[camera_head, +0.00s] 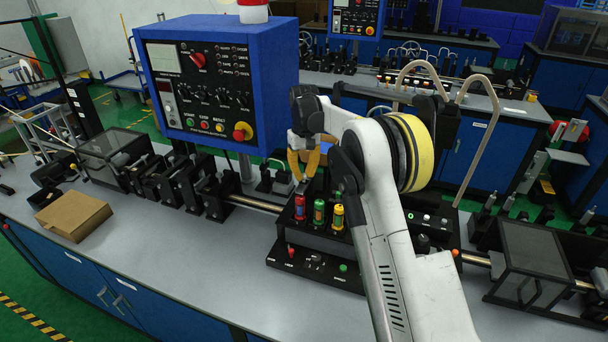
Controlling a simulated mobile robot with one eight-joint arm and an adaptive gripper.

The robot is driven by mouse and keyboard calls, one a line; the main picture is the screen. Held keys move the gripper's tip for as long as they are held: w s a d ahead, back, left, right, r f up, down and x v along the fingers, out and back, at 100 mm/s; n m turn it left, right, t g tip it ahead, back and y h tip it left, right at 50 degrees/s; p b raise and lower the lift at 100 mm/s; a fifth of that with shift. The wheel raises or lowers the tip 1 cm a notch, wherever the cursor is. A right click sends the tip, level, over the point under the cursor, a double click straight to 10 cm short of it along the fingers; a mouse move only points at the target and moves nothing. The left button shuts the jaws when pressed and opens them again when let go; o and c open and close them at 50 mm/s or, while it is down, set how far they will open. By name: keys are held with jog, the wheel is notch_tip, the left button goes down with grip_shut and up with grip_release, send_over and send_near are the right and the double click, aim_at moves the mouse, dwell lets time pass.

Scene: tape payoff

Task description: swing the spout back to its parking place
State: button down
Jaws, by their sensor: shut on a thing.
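My gripper (303,183) points down, just above and behind the black block with the coloured bottles. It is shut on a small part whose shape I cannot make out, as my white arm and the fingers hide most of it. I cannot tell if this part is the spout. An orange-yellow piece (312,160) shows at my gripper. Two cream bent tubes (411,63) (489,92) rise behind my arm, and I cannot tell whether either is the spout. No parking place can be made out.
A red (299,208), a green (319,212) and a yellow bottle (338,217) stand upright in the black block. A blue control box (213,85) hangs close to my gripper's left. A cardboard box (74,215) lies on the grey bench (170,255), whose front is largely clear.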

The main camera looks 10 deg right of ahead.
jog(key=shift+w+a+m+p, duration=0.4)
jog(key=shift+w+m, duration=0.35)
jog(key=shift+m, duration=1.1)
jog(key=shift+w+a+m+p, duration=0.4)
jog(key=shift+w+m, duration=0.4)
jog(key=shift+m, duration=1)
jog(key=shift+w+a+m+p, duration=0.25)
jog(key=shift+w+a+m, duration=0.35)
jog(key=shift+m, duration=1.25)
jog(key=shift+w+d, duration=0.15)
jog(key=shift+w, duration=0.05)
jog(key=c, duration=1.3)
grip_release()
jog(key=shift+r, duration=0.1)
